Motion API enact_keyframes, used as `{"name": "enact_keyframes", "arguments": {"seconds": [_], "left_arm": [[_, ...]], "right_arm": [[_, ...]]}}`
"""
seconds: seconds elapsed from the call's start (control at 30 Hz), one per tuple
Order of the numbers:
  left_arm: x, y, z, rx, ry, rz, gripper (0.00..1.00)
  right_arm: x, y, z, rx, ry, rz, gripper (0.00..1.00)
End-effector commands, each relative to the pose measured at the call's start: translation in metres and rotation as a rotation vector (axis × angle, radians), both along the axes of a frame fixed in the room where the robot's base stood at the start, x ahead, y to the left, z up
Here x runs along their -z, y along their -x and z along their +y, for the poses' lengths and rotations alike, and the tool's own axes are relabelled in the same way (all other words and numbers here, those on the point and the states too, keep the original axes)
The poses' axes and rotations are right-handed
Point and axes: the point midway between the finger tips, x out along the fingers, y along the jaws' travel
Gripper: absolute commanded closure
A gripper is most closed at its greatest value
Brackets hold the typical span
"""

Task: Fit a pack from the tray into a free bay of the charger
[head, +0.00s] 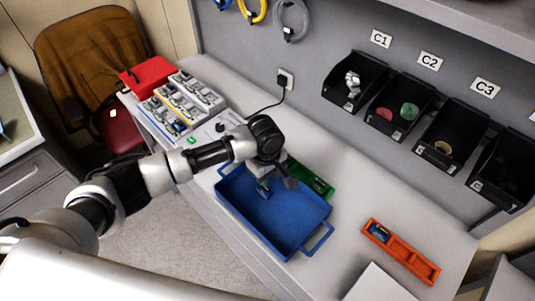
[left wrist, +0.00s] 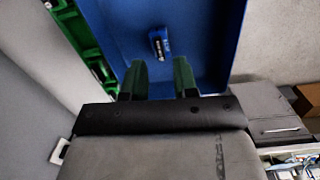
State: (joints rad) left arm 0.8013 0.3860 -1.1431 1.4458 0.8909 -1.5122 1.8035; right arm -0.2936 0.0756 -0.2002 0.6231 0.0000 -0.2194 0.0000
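The blue tray (head: 285,232) lies on the bench, and a small blue pack (left wrist: 160,43) with a pale label lies in it. My left gripper (head: 276,184) is over the tray's far part. In the left wrist view its two green fingers (left wrist: 161,76) are apart with nothing between them, and the pack is just beyond the tips. An orange holder (head: 412,257) with long bays has a dark blue pack (head: 380,232) at its left end; its other bays look empty. A green holder (head: 318,184) is behind the tray, partly hidden by my gripper. I cannot tell which holder is the charger. My right gripper is not in view.
Several white devices (head: 200,92) and a red case (head: 147,76) stand at the bench's left end. Black bins (head: 400,105) line the back wall. A white flat object (head: 380,285) lies at the front right. The bench behind the orange holder is clear.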

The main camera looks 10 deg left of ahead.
Motion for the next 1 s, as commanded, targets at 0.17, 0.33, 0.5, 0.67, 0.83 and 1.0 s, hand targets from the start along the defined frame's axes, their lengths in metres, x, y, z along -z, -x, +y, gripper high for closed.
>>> {"name": "enact_keyframes", "arguments": {"seconds": [0.17, 0.33, 0.5, 0.67, 0.83, 1.0], "left_arm": [[-0.009, -0.016, 0.015, -0.115, -0.044, 0.008, 0.71], [-0.003, -0.016, 0.016, -0.123, -0.047, 0.008, 0.71], [0.01, -0.016, 0.016, -0.122, -0.046, 0.007, 0.71], [0.027, -0.016, 0.016, -0.121, -0.046, 0.007, 0.71], [0.045, -0.016, 0.016, -0.119, -0.045, 0.006, 0.71], [0.06, -0.015, 0.015, -0.122, -0.043, 0.01, 0.71]], "right_arm": [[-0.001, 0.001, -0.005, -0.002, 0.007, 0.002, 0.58], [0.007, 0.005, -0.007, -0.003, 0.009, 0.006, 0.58], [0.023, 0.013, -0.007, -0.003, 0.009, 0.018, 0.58], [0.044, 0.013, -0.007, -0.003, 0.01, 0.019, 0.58], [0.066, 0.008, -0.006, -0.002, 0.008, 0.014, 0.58], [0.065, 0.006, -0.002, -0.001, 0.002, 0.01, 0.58]]}}
